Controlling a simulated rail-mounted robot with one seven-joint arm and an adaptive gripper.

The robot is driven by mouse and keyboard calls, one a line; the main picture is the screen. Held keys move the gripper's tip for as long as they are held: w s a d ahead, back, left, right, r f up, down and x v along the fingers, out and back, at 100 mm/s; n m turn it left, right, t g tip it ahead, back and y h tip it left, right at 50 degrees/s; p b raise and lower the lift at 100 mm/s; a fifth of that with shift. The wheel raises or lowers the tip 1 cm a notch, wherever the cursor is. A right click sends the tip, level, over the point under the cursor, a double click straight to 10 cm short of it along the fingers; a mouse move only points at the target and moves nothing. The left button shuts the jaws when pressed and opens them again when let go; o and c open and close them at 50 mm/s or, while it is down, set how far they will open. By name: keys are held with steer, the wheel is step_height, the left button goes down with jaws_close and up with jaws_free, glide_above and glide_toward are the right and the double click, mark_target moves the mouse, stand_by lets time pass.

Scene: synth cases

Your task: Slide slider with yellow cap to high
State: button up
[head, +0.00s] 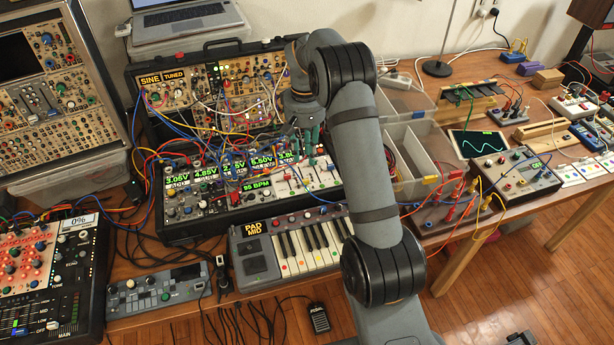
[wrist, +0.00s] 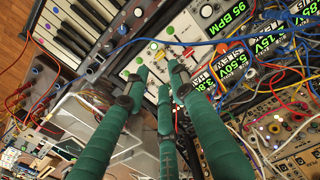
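A pale slider panel (head: 318,174) with several coloured caps sits at the right end of the cabled synth case. The yellow cap's exact slider position cannot be told. My gripper (head: 309,153) points down over this panel in the head view. In the wrist view its green fingers (wrist: 160,76) are spread with nothing between them, their tips just short of the caps. Whether any tip touches the panel is unclear.
Loose patch cables (head: 215,150) crowd the case left of my gripper. A small keyboard (head: 305,245) lies in front and grey bins (head: 412,165) stand to the right. A mixer (head: 50,275) with a display reading 0% and LOW and MID labels is at far left.

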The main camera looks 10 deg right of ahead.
mark_target(306, 180)
step_height(306, 180, down, 10)
steer(key=shift+f+p, duration=0.1)
steer(key=shift+p, duration=0.6)
steer(key=shift+c, duration=1.2)
steer(key=c, duration=0.3)
steer(key=shift+w, duration=0.1)
jaws_close()
